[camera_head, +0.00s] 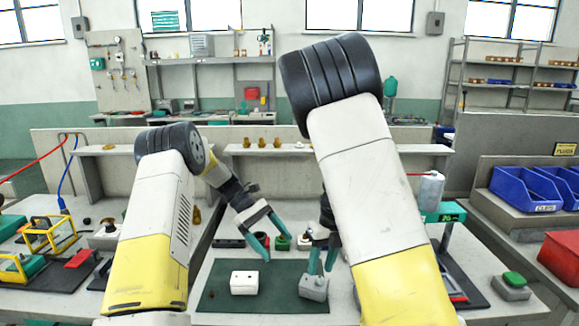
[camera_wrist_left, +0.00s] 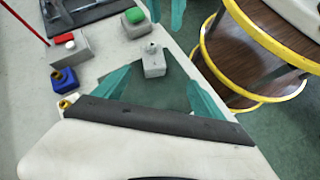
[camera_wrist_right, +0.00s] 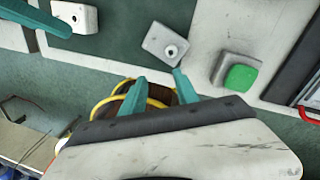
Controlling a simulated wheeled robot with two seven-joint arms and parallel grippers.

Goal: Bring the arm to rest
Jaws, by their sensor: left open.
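My left gripper (camera_head: 270,241) is open and empty above the back of the dark green mat (camera_head: 275,300). In the left wrist view its teal fingers (camera_wrist_left: 158,78) are spread wide with nothing gripped between them. My right gripper (camera_head: 322,262) hangs above the mat's right side, near a grey block (camera_head: 314,288) with a pale round top. In the right wrist view its fingers (camera_wrist_right: 160,78) are apart, and one tip appears next to the grey block (camera_wrist_right: 165,46). I cannot tell whether they touch. My right forearm hides part of the bench.
A white block (camera_head: 244,284) with two dark holes sits on the mat. A grey box with a green button (camera_head: 513,283) stands at right. Blue bins (camera_head: 525,188) and a red bin (camera_head: 562,258) are further right. Yellow frames (camera_head: 48,236) stand at left.

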